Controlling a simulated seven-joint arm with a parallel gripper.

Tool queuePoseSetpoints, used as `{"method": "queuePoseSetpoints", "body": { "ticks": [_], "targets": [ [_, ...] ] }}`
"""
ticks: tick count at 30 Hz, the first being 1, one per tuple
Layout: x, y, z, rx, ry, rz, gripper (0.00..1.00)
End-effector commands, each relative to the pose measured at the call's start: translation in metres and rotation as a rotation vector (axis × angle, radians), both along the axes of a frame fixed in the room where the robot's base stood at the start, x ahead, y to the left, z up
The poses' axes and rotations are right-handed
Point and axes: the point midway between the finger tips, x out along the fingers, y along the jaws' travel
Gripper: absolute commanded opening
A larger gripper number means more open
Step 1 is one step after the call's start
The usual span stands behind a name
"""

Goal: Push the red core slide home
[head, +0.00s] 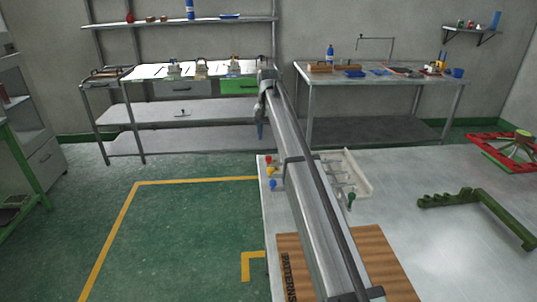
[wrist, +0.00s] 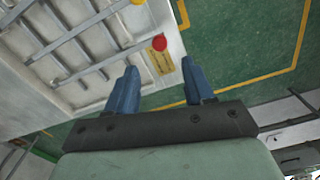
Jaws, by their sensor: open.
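The red core slide shows as a round red knob (head: 267,159) at the far left corner of the pale mold (head: 359,167) on the near table. In the wrist view the red knob (wrist: 159,43) sits on a yellow labelled plate at the mold's edge, between and beyond the fingertips. My gripper (wrist: 160,65) is open with nothing between its blue fingers. It also shows in the head view (head: 260,130), just past the table's far left corner, apart from the knob. My arm hides part of the mold.
Yellow (head: 271,171) and blue (head: 273,184) knobs stand along the same mold side, and a green knob (head: 351,196) on the right. A wooden board (head: 385,262) lies in front and a green toothed bar (head: 475,205) to the right. Floor left of the table is free.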

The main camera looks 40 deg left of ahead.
Motion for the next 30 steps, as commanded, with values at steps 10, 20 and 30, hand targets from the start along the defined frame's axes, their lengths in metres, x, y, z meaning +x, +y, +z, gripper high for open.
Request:
{"method": "queuePoseSetpoints", "body": {
  "ticks": [10, 20, 30],
  "targets": [
    [0.000, -0.001, -0.060, -0.001, 0.001, 0.000, 0.53],
    [0.000, 0.000, -0.086, 0.000, 0.000, 0.000, 0.53],
    [0.000, 0.000, -0.088, 0.001, -0.001, 0.000, 0.52]
  ]
}}
